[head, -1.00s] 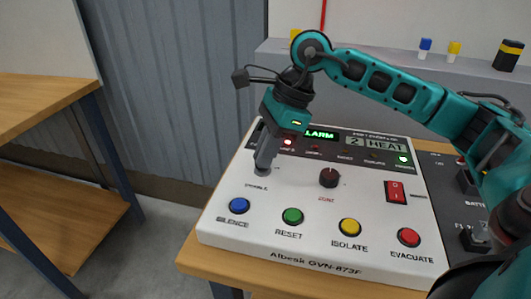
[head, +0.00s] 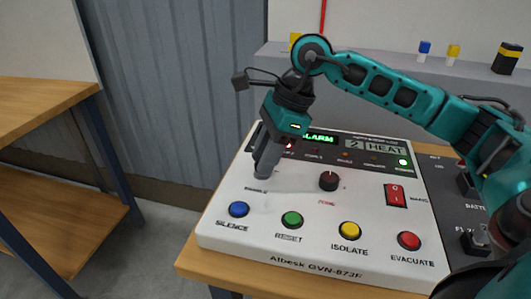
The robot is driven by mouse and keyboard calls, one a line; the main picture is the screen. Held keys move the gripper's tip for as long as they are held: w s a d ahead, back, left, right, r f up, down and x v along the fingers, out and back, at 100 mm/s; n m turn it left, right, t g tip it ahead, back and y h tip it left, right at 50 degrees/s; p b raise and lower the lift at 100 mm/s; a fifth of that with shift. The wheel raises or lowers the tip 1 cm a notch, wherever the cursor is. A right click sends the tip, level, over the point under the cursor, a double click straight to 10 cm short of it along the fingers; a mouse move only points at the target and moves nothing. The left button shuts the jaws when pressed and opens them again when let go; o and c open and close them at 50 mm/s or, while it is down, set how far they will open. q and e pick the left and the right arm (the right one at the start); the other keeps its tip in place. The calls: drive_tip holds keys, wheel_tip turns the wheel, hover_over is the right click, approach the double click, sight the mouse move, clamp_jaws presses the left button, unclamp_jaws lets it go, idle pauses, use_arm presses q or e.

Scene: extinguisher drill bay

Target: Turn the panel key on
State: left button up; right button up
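The white alarm panel (head: 262,228) lies on a wooden table. My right gripper (head: 261,174) points down at the panel's left side, above the small "ENABLE" label, with its fingertips at or very near the surface. The panel key is not visible; the gripper covers the spot above that label. The fingers overlap from this side, so I cannot tell whether they are open or shut on something. My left gripper is not in view.
Near the gripper are a dark rotary knob (head: 328,181), a red rocker switch (head: 395,195) and blue (head: 239,209), green (head: 292,219), yellow (head: 350,231) and red (head: 408,240) buttons. A green-lit display (head: 322,138) reads ALARM. A wooden shelf unit (head: 45,95) stands at left.

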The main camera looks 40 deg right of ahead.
drive_tip(key=p+v, duration=0.1)
drive_tip(key=v, duration=1.2)
drive_tip(key=shift+p, duration=0.3)
